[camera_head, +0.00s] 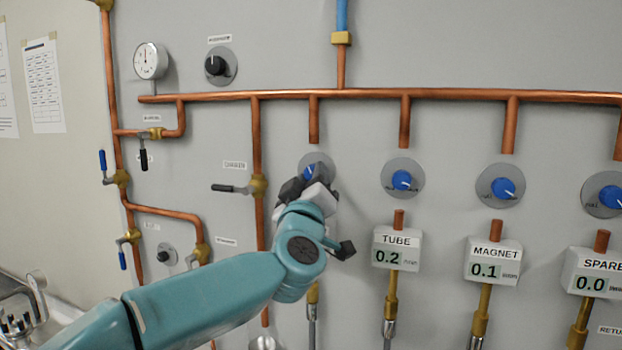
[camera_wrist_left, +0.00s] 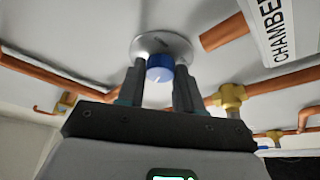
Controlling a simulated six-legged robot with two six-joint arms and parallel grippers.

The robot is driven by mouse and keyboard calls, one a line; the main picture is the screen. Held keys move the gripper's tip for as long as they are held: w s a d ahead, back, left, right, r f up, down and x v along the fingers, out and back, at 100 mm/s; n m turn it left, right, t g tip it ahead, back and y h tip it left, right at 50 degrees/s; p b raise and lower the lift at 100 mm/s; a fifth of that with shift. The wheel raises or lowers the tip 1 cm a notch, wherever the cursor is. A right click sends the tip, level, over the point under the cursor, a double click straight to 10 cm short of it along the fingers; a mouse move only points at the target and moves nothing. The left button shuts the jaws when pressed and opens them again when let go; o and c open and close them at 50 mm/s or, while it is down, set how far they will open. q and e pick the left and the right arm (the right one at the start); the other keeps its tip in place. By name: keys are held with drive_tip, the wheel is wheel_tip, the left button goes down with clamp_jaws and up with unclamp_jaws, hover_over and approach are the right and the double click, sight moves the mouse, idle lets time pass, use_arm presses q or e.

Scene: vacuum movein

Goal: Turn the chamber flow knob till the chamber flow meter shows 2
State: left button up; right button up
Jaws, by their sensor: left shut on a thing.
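The chamber flow knob (camera_head: 309,172) is blue on a round grey plate, under the leftmost short copper pipe stub. My left gripper (camera_head: 303,184) reaches up to it and covers part of it in the head view. In the left wrist view, the blue knob (camera_wrist_left: 159,69) sits between the two fingers of my left gripper (camera_wrist_left: 160,76), which are shut on it. A white pointer line shows on its face. The chamber flow meter is hidden behind my arm in the head view. A lit green patch at the bottom edge of the wrist view is cut off and unreadable. My right gripper is not in view.
Other blue knobs stand to the right above the TUBE meter (camera_head: 395,248) at 0.2, the MAGNET meter (camera_head: 492,260) at 0.1 and the SPARE meter (camera_head: 594,273) at 0.0. A black-handled valve (camera_head: 232,188) and a copper pipe (camera_head: 256,135) are close on the left.

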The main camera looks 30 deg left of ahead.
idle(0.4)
use_arm(q)
drive_tip(key=o, duration=1)
drive_tip(key=shift+o, duration=0.2)
drive_tip(key=b+v, duration=0.4)
drive_tip(key=v, duration=1.2)
drive_tip(key=shift+s+b, duration=0.15)
drive_tip(key=shift+b, duration=0.25)
drive_tip(key=shift+d+f, duration=0.1)
